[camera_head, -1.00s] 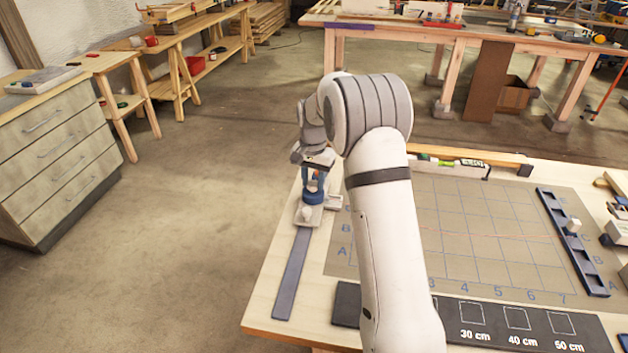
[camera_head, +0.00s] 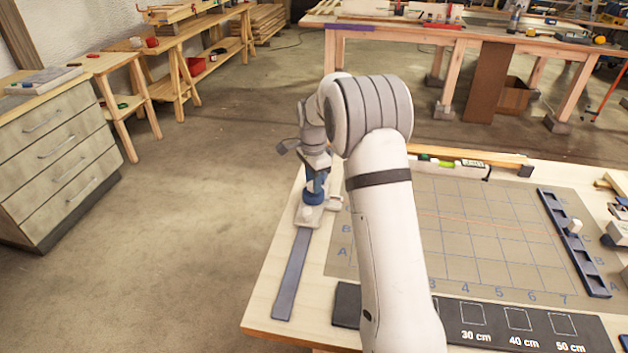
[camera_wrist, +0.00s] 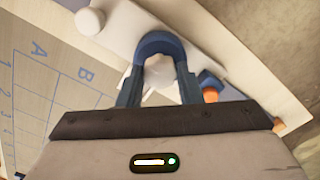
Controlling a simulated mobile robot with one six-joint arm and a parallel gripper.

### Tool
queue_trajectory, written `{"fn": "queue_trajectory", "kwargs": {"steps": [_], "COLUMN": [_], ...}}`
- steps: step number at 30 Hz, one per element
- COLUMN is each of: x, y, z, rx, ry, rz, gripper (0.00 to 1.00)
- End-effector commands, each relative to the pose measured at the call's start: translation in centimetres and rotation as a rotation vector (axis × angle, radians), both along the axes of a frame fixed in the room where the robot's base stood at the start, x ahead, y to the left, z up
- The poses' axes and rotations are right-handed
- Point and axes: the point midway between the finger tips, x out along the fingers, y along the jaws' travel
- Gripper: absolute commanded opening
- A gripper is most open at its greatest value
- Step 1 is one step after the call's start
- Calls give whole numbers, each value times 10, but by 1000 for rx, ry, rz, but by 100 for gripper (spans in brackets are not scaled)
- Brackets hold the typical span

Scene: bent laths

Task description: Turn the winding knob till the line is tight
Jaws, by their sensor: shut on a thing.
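The winding knob (camera_wrist: 159,72) is a pale piece between the blue fingers of my gripper (camera_wrist: 158,88) in the wrist view. My gripper is shut on it. A blue rounded part (camera_wrist: 162,40) curves around its far side.
A dark blue strip (camera_head: 292,275) lies in front of the block. A slotted blue rail (camera_head: 575,243) lies at the board's right. A level (camera_head: 460,163) lies behind the board. A black size plate (camera_head: 490,322) lies in front. Open floor is at left.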

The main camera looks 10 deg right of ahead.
Motion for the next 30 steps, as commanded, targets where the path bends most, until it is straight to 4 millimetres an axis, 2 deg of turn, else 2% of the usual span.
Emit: {"fn": "queue_trajectory", "kwargs": {"steps": [15,16,24,30], "x": [0,0,0,0], "y": [-1,-1,-1,0], "z": [0,0,0,0], "rx": [-1,-1,0,0], "ry": [0,0,0,0], "rz": [-22,-22,-22,-22], "gripper": [9,33,54,54]}}
